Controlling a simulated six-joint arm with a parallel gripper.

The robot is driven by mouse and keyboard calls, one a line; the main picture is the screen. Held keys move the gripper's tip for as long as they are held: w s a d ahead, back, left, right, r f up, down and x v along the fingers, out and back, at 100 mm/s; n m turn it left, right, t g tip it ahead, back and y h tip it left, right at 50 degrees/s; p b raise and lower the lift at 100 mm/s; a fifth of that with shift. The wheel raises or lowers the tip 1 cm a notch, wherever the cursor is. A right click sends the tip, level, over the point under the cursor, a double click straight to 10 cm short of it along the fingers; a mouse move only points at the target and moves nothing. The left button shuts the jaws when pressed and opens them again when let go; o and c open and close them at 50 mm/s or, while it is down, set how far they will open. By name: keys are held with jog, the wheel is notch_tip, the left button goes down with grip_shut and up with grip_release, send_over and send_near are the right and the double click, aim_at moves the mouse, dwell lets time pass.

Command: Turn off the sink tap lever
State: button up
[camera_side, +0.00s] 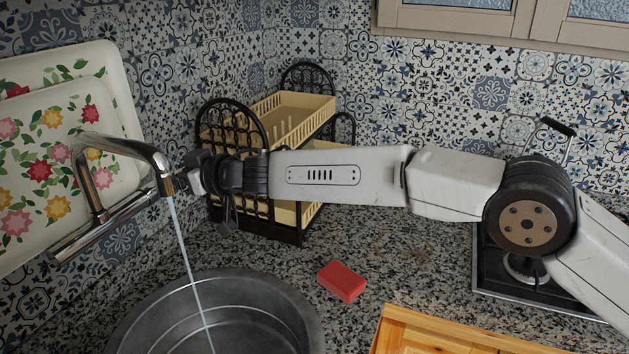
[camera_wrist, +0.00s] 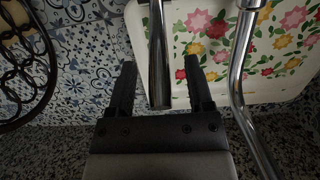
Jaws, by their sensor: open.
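The chrome sink tap (camera_side: 128,146) is at the left in the side view, with a bent spout and a long slanting cylinder (camera_side: 100,228). A water stream (camera_side: 187,258) runs from the spout into the sink (camera_side: 283,306). My gripper (camera_side: 183,178) is by the spout's mouth and the cylinder's right end. In the wrist view, my gripper (camera_wrist: 159,66) is open, with one finger on each side of a chrome bar (camera_wrist: 159,88). The bar looks like the tap's lever; gaps show on both sides. The spout pipe (camera_wrist: 238,75) passes outside the right finger. Contact in the side view is hidden.
Floral trays (camera_side: 60,140) lean on the tiled wall behind the tap. A black and cream dish rack (camera_side: 285,118) stands behind my arm. A red sponge (camera_side: 341,281) lies on the granite counter (camera_side: 415,265). A hob (camera_side: 535,285) is at the right.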

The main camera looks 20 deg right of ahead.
grip_shut()
jog(key=shift+f, duration=0.1)
jog(key=shift+s+d+f, duration=0.2)
jog(key=shift+f, duration=0.45)
jog(key=shift+s+d+f, duration=0.2)
jog(key=shift+f, duration=0.4)
grip_release()
jog(key=shift+s+d+r, duration=0.1)
jog(key=shift+r, duration=0.1)
